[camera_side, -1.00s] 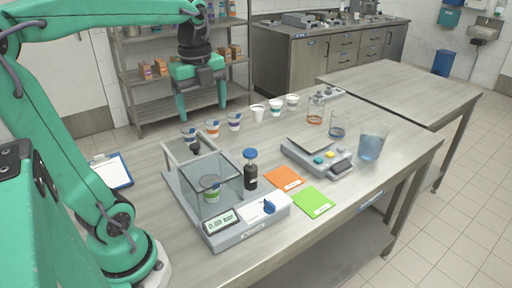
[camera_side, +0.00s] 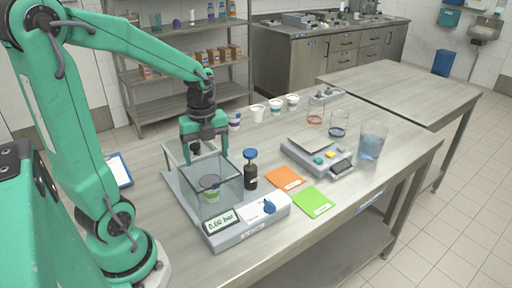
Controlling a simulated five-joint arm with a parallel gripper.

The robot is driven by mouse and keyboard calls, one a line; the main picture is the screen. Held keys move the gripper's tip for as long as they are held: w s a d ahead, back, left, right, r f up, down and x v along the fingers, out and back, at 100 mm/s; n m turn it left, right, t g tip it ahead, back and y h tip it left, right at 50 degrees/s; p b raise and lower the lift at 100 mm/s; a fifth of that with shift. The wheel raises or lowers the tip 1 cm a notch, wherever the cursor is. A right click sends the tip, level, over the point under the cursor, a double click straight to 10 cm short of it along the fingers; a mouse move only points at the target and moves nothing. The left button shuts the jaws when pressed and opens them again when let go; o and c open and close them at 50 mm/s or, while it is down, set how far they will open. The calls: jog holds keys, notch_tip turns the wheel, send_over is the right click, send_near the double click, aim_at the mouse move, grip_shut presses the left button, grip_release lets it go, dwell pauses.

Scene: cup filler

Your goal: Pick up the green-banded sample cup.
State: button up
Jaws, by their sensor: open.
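I see nothing held between the fingers.
A dark bottle with a blue cap (camera_side: 250,168) stands right of the chamber. A blue knob (camera_side: 269,206) and display (camera_side: 222,221) are in front. A purple-banded cup (camera_side: 234,121) and several white cups stand behind. Orange (camera_side: 285,179) and green cards (camera_side: 313,200) lie to the right.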

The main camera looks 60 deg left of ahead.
aim_at(210, 181)
jog(key=shift+f, duration=3.45)
jog(key=shift+f, duration=2.55)
jog(key=c, duration=1)
jog(key=shift+c, duration=0.2)
jog(key=shift+r, duration=0.15)
jog(key=shift+r, duration=4.9)
